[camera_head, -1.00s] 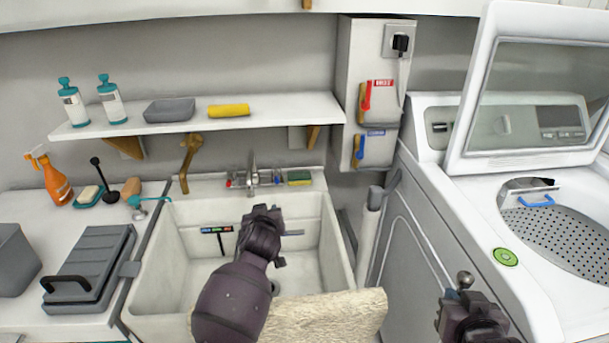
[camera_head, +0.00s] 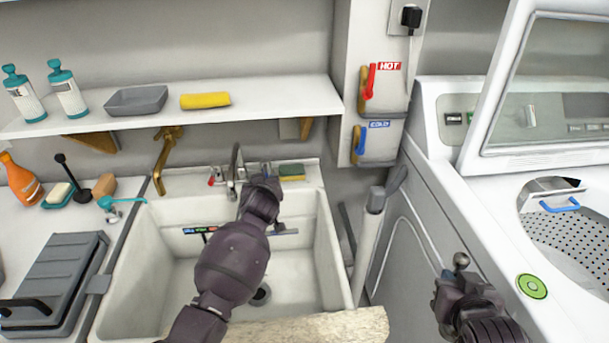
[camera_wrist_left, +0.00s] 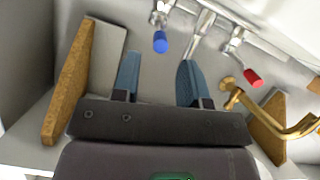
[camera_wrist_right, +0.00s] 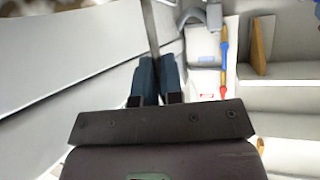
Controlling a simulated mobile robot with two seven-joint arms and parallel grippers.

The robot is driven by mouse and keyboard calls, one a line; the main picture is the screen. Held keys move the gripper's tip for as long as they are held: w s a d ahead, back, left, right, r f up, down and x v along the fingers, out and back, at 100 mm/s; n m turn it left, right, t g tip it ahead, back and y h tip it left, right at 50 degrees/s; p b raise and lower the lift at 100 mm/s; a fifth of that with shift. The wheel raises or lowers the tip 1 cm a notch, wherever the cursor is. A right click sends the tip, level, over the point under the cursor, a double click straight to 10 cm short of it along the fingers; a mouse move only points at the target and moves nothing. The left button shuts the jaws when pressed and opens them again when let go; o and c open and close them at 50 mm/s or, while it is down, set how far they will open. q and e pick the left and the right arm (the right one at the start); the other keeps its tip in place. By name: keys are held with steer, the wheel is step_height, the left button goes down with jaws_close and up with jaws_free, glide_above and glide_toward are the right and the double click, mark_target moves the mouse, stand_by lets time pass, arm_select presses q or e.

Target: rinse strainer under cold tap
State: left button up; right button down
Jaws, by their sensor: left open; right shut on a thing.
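My left gripper (camera_head: 262,190) is over the back of the sink (camera_head: 335,262), just in front of the metal spout (camera_head: 235,165). In the left wrist view its fingers (camera_wrist_left: 158,85) are open and empty. The blue-ended tap (camera_wrist_left: 160,42) lies beyond the gap between them; the red-ended tap (camera_wrist_left: 252,78) is to the right. My right gripper (camera_head: 462,277), beside the washing machine, is shut on a thin grey rod-like piece (camera_wrist_right: 150,25). A round metal knob shows above it in the head view. I cannot make out whether this is the strainer.
The wall panel carries a red HOT lever (camera_head: 370,82) and a blue COLD lever (camera_head: 360,140). The washing machine (camera_head: 425,235) stands right, lid raised. A brass fixture (camera_head: 165,160) hangs left of the spout. A shelf (camera_head: 290,92) is above; a grey case (camera_head: 62,262) lies left.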

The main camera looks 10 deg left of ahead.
mark_target(265, 170)
arm_select(q)
steer(key=b+x, duration=0.1)
steer(key=x, duration=0.5)
steer(key=shift+f+b, duration=0.15)
steer(key=shift+b, duration=0.2)
arm_select(e)
step_height(265, 170, down, 4)
steer(key=shift+s+r+g, duration=0.1)
steer(key=shift+s+g, duration=0.05)
steer(key=shift+g, duration=0.15)
arm_select(q)
steer(key=shift+w+a, duration=0.15)
steer(key=shift+w, duration=0.35)
arm_select(e)
steer(key=shift+f, duration=0.2)
arm_select(q)
jaws_close()
